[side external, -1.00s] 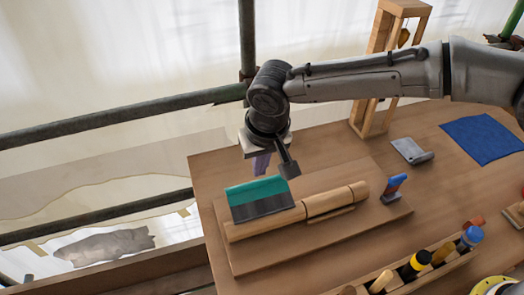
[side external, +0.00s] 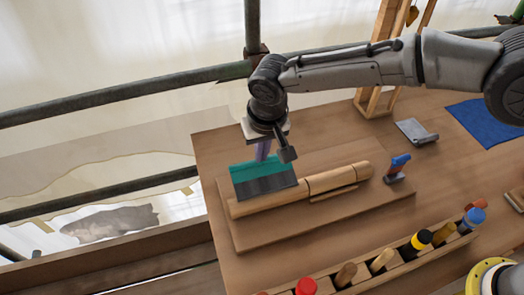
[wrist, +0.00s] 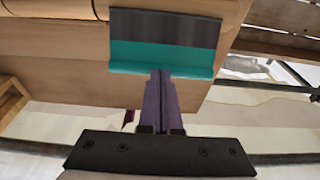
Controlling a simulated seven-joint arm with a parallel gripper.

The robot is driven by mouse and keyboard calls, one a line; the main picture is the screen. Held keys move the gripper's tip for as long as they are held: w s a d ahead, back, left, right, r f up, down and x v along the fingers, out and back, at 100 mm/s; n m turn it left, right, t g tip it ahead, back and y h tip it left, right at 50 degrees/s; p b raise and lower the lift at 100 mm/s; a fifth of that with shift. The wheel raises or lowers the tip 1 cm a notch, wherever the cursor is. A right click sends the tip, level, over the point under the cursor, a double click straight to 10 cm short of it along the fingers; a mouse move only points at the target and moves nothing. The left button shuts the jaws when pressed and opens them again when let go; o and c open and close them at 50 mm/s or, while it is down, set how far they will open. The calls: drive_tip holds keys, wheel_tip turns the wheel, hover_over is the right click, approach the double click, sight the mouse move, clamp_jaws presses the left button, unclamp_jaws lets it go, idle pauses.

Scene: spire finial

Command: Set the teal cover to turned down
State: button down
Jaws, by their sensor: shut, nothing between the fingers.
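The teal cover (side external: 262,169) is a flat flap with a dark grey band along its near side. It sits at the left end of a wooden spindle (side external: 325,181) on a wooden board. Its exact tilt is hard to tell. My gripper (side external: 262,154) is just behind the cover's teal edge, pointing down, its purple fingers closed together and empty. In the wrist view the fingers (wrist: 161,74) reach the middle of the teal edge of the cover (wrist: 165,57); whether they touch it is unclear. The fingertips are partly hidden behind the cover in the side view.
A small blue and red piece (side external: 398,167) stands at the spindle's right end. A grey metal piece (side external: 416,131) and a blue mat (side external: 490,121) lie farther back. A rack of tools (side external: 381,262) runs along the front. Scaffold poles (side external: 125,107) stand beyond the table's left edge.

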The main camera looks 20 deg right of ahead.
drive_tip(key=shift+w+f+g, duration=0.7)
drive_tip(key=shift+f+g, duration=0.15)
drive_tip(key=shift+g, duration=0.35)
drive_tip(key=shift+w+f, duration=0.3)
drive_tip(key=shift+f, duration=0.25)
drive_tip(key=shift+w+f, duration=0.3)
drive_tip(key=shift+f, duration=0.25)
drive_tip(key=w+r, duration=0.4)
drive_tip(key=r, duration=0.9)
drive_tip(key=shift+r, duration=0.25)
drive_tip(key=shift+d, duration=0.1)
